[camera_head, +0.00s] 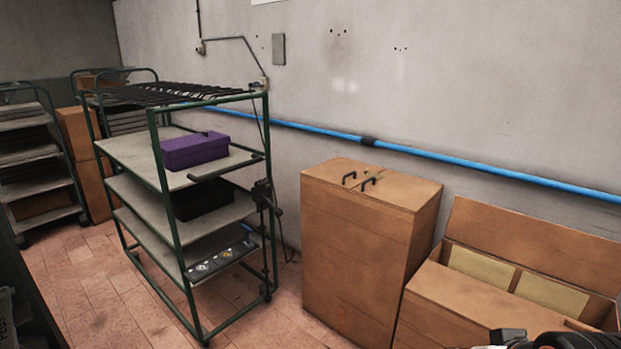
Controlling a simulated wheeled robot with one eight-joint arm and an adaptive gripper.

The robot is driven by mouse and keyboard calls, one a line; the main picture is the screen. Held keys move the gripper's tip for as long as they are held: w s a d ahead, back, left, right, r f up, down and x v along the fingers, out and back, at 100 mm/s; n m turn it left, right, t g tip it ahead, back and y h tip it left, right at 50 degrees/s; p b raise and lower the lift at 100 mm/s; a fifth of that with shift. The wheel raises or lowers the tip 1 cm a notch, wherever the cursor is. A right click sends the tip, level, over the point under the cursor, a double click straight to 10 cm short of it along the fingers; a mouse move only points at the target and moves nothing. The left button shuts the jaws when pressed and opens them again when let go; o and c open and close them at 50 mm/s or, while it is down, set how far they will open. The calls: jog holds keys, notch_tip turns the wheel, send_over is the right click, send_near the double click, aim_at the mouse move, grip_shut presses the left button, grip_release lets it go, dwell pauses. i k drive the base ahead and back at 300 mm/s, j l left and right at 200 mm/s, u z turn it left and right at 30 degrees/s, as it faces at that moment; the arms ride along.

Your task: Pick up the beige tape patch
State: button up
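I cannot single out the beige tape patch with certainty. Two flat, yellowish-beige rectangles, a left one (481,268) and a right one (551,296), show at the back of the open cardboard box (470,301) at the right. They look alike, and I cannot tell whether either is tape. Part of my arm or gripper, dark and pale grey, shows at the bottom right edge in front of that box. The fingertips are not clearly visible, so whether it is open or shut cannot be seen.
A tall brown carton (358,250) with small black handles (368,183) on top stands left of the open box. A green-framed shelf trolley (133,153) holds a purple box (194,150). A blue pipe (439,153) runs along the wall. Tiled floor (95,300) is clear at lower left.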

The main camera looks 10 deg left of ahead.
aim_at(367, 173)
jog(key=i+j+u, duration=0.2)
jog(key=i+u, duration=0.25)
jog(key=i+j+u, duration=0.1)
jog(key=i+u, duration=0.3)
jog(key=i+j, duration=0.1)
jog(key=i, duration=1)
jog(key=j+u, duration=0.05)
